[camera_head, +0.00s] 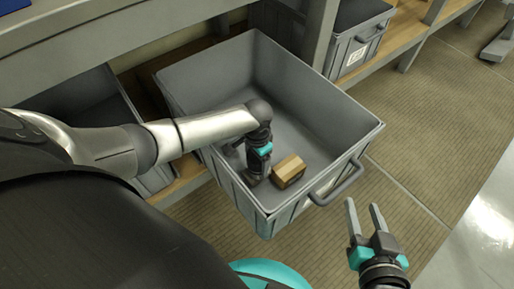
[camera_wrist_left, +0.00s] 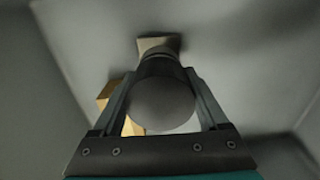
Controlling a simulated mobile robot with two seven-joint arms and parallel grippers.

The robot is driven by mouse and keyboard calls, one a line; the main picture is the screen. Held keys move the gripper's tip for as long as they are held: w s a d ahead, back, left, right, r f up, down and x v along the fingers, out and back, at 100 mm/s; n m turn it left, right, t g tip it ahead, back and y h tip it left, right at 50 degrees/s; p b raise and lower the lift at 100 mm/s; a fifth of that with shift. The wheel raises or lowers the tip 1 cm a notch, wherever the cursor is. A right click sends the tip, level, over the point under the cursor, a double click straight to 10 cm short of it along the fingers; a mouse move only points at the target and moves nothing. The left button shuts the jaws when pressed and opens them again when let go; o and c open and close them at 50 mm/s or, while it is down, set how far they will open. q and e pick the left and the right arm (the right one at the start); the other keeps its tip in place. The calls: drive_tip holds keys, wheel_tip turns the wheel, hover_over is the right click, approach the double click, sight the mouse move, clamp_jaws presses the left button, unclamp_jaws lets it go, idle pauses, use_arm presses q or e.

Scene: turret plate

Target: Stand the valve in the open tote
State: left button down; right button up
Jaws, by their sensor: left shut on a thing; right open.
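The open tote (camera_head: 310,95) is a grey bin pulled out from the shelf, with a handle on its near right side. My left gripper (camera_head: 255,176) reaches down inside it, left of a small cardboard box. It is shut on the valve (camera_wrist_left: 163,102), a grey piece with a rounded end towards the wrist camera and a paler, squarish far end (camera_wrist_left: 160,44). In the head view the valve is mostly hidden by the gripper. I cannot tell whether it touches the tote floor. My right gripper (camera_head: 364,206) is open and empty, outside the tote at the lower right.
The cardboard box (camera_head: 289,171) lies on the tote floor close to my left gripper; it also shows in the wrist view (camera_wrist_left: 108,94). Other grey totes (camera_head: 358,45) stand on the shelf behind and to the left. Inside the tote, room is free towards the back and right.

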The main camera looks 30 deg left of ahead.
use_arm(q)
unclamp_jaws()
drive_tip(key=shift+f, duration=0.15)
